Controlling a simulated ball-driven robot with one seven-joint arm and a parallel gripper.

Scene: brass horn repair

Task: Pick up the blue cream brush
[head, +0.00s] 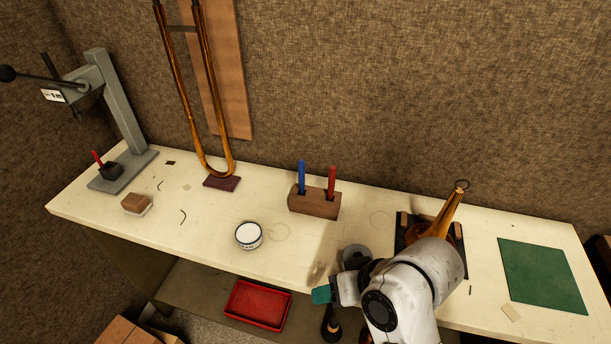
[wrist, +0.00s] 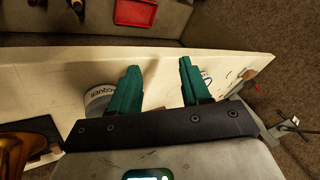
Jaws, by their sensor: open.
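The blue brush (head: 301,176) stands upright in a wooden block (head: 314,205) at the back middle of the bench in the head view. Only its blue handle shows; its lower end is hidden in the block. A red-handled brush (head: 332,181) stands just right of it in the same block. My gripper (head: 321,294) is at the bench's front edge, in front of the block and well apart from it. In the wrist view my gripper (wrist: 158,70) has its two teal fingers spread with nothing held between them. The blue brush does not show in the wrist view.
A lacquer tin (wrist: 97,100) stands close beside my gripper. A white dish with a dark rim (head: 248,236) is left of the block. A brass horn part (head: 447,212) rests on a dark stand at right. A red tray (head: 257,304) sits below the bench top.

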